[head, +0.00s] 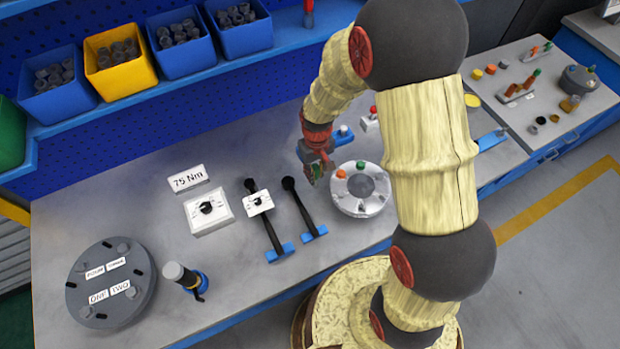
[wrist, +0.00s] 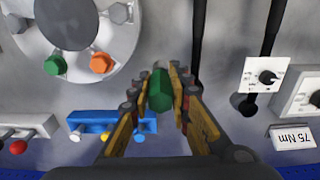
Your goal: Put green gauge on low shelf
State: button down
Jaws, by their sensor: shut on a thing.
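A green cylinder, which looks like the green gauge (wrist: 160,90), is held between the two fingers of my gripper (wrist: 161,88) in the wrist view. In the head view my gripper (head: 318,172) hangs over the bench just left of the round flanged shell (head: 348,204), with a little green showing at its fingers. The shell also shows in the wrist view (wrist: 108,58), with a green knob (wrist: 55,64) and an orange knob (wrist: 100,63) on it. A blue shelf (head: 330,40) runs along the back wall; I cannot tell whether it is the low shelf.
Blue and yellow bins (head: 122,78) of dark parts fill the shelf's left side. Two black wrenches (head: 303,208), a dial box (head: 208,211), a 75 Nm sign (head: 188,178) and a dark flange disc (head: 110,282) lie on the bench. A blue rack (wrist: 105,123) stands near my gripper.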

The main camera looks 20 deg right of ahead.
jog(key=shift+w+a+f, duration=0.2)
jog(key=shift+w+f, duration=0.05)
jog(key=shift+f, duration=0.65)
jog(key=shift+w+a+f, duration=0.25)
jog(key=shift+f, duration=0.6)
jog(key=shift+w+a+f, duration=0.2)
jog(key=shift+w+f, duration=0.05)
jog(key=shift+f, duration=0.65)
jog(key=shift+f+b, duration=0.1)
jog(key=shift+b, duration=0.25)
jog(key=c, duration=1.7)
grip_release()
jog(key=shift+o, duration=0.2)
